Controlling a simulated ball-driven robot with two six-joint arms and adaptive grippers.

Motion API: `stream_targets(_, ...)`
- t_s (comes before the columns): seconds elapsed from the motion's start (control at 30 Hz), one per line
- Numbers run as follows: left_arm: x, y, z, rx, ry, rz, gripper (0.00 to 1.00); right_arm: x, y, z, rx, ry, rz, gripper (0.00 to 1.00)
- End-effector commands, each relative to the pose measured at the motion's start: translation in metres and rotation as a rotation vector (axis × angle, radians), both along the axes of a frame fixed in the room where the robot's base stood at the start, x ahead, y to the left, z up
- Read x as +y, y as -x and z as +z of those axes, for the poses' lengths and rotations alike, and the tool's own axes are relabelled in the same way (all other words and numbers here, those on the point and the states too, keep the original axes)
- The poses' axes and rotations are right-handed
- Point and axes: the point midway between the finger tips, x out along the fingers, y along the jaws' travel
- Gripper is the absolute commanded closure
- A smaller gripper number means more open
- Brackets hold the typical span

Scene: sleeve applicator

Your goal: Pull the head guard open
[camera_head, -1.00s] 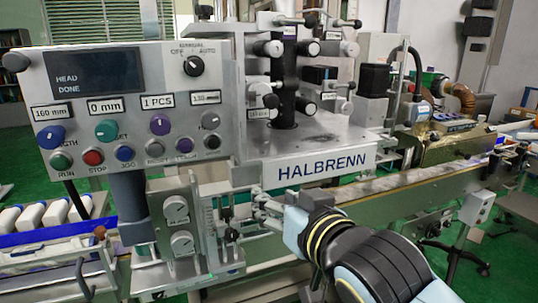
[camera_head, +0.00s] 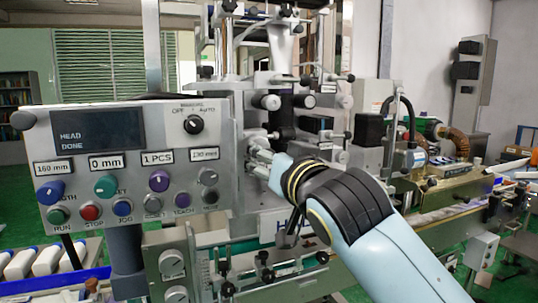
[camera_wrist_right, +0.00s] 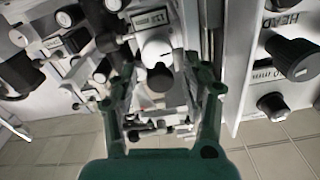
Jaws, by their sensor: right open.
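The machine head (camera_head: 285,85), with black and silver knobs and clamps on a metal frame, stands in the middle of the head view. I cannot tell which part of it is the head guard. My right gripper (camera_head: 256,149) is in front of the head, just right of the control panel. In the right wrist view its dark green fingers (camera_wrist_right: 160,75) are apart, with a white and black knob (camera_wrist_right: 158,50) showing between them. I cannot tell whether they touch it. My right arm hides most of the machine's nameplate (camera_head: 278,226). My left gripper is not in view.
The control panel (camera_head: 110,150) stands close left of my right gripper, its screen reading HEAD DONE. Its black knobs (camera_wrist_right: 290,58) show at the right of the wrist view. A conveyor (camera_head: 450,215) runs off to the right.

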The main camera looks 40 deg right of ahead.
Motion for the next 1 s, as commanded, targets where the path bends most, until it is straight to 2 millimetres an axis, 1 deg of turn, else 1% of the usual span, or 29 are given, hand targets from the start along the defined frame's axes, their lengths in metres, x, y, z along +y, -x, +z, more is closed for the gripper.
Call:
stream_targets(0.1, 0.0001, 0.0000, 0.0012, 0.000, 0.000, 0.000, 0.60, -0.0013, -0.0048, 0.0003, -0.001, 0.001, 0.000, 0.52)
stream_targets(0.33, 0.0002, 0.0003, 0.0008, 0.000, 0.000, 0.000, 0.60, -0.0014, -0.0050, -0.0003, 0.000, 0.001, 0.000, 0.52)
stream_targets(0.7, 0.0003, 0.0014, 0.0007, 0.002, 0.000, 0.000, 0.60, -0.0012, -0.0048, -0.0004, 0.000, 0.001, 0.000, 1.00)
stream_targets(1.0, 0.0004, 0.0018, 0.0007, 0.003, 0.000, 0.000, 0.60, -0.0012, -0.0047, -0.0005, 0.000, 0.001, 0.000, 1.00)
